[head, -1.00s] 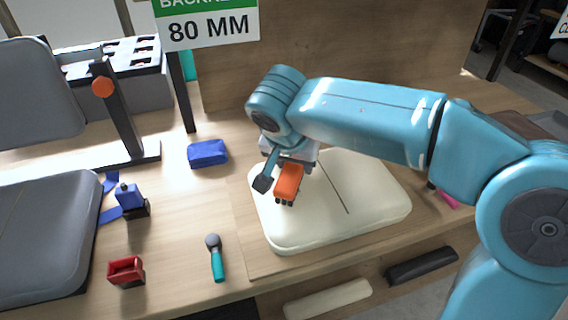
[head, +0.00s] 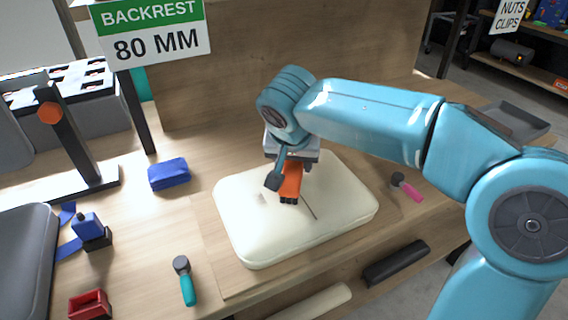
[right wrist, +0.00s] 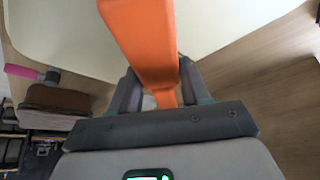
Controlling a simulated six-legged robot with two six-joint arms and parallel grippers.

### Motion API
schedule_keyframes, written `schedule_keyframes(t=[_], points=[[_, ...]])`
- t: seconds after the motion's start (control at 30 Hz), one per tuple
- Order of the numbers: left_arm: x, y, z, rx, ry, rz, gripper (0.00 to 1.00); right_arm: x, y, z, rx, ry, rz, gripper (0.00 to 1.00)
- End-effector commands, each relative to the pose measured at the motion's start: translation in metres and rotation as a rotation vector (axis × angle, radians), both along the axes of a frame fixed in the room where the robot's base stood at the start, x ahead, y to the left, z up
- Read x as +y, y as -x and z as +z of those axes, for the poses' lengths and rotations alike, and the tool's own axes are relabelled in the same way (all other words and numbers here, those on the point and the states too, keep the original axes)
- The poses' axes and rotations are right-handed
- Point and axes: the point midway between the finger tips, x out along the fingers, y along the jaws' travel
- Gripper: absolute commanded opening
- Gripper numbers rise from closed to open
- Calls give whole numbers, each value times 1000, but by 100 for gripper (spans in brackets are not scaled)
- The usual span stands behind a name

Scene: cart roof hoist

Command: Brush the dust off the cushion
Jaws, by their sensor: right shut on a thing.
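The cream cushion (head: 345,190) lies flat on a wooden board on the bench. A dark line runs across part of its top, and a small pale grey patch (head: 259,197) shows left of the brush. My right gripper (head: 286,163) is over the cushion, shut on an orange brush (head: 291,181) whose dark bristle end points down. I cannot tell whether the bristles touch the cushion. In the right wrist view the orange handle (right wrist: 145,40) is between the gripper's fingers (right wrist: 160,92). My left gripper is not in view.
A blue block (head: 169,175), a teal-handled tool (head: 186,281), a red holder (head: 90,305) and a blue clamp (head: 90,228) are on the bench left of the cushion. A pink-handled tool (head: 407,187) lies to its right. A wooden panel (head: 290,60) stands behind.

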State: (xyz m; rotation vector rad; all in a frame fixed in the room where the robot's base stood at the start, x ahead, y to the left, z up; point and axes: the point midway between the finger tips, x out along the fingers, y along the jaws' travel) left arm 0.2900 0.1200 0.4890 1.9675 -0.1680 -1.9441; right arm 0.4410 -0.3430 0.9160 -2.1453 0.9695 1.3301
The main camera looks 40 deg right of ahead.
Motion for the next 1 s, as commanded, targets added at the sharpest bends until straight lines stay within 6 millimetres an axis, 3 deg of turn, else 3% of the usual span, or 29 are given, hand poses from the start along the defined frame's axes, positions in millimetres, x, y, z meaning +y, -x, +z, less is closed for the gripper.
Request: schedule_keyframes(t=[0.53,1.0], points=[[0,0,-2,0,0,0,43,-41,10,0,-2,0,-3,22],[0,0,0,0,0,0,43,-45,11,3,-2,1,0,22]])
